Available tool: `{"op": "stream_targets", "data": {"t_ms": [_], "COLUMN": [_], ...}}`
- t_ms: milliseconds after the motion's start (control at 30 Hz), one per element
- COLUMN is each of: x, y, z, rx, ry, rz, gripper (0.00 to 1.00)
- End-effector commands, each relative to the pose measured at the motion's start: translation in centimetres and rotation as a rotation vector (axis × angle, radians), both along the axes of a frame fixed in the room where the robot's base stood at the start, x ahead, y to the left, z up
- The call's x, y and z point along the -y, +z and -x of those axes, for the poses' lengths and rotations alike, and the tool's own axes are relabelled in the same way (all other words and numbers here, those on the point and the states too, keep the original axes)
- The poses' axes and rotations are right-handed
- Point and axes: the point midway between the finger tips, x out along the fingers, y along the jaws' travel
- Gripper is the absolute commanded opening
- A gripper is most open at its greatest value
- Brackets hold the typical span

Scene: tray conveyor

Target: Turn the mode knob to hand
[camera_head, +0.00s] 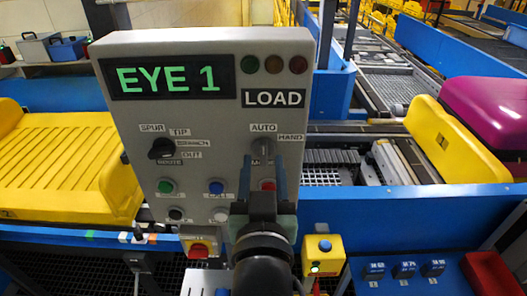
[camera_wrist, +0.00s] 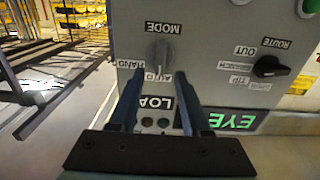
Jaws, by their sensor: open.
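The grey mode knob (camera_head: 263,148) is on the right side of the grey control panel (camera_head: 215,120), below the AUTO and HAND labels. In the wrist view, which shows the panel upside down, the mode knob (camera_wrist: 160,55) is a narrow bar lined up with the AUTO label; HAND lies to one side. My gripper (camera_head: 267,168) is in front of the panel at the knob. In the wrist view my gripper (camera_wrist: 158,76) is open, its two blue fingers apart and pointing at the knob, with no visible grip. In the head view it hides part of the MODE label.
A black route knob (camera_head: 162,149) sits left on the panel, with coloured buttons below. An emergency button (camera_head: 199,249) is under the panel and a yellow button box (camera_head: 323,254) is at lower right. Yellow trays (camera_head: 70,165) and blue conveyor rails (camera_head: 400,205) flank the panel.

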Motion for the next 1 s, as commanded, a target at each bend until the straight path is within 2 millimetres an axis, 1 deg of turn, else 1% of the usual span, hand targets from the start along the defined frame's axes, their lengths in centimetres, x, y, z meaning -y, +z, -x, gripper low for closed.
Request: {"op": "stream_targets", "data": {"t_ms": [33, 100, 233, 400, 600, 667, 700, 867, 900, 1000], "x": [0.0, 0.0, 0.0, 0.0, 0.0, 0.0, 0.0, 0.0, 0.0, 0.0], "y": [0.3, 0.2, 0.1, 0.0, 0.0, 0.0, 0.0, 0.0, 0.0, 0.0], "z": [-0.8, -1.6, -2.5, -2.9, -2.9, -2.9, -2.9, -2.9, -2.9, -2.9], "rx": [0.001, 0.000, 0.001, 0.001, 0.001, 0.001, 0.001, 0.001, 0.001, 0.001], "ry": [0.000, 0.000, 0.000, 0.000, 0.000, 0.000, 0.000, 0.000, 0.000, 0.000], "rz": [0.000, 0.000, 0.000, 0.000, 0.000, 0.000, 0.000, 0.000, 0.000, 0.000], "gripper": [0.47, 0.47, 0.47, 0.47, 0.47, 0.39, 0.31, 0.03, 0.00, 0.00]}}
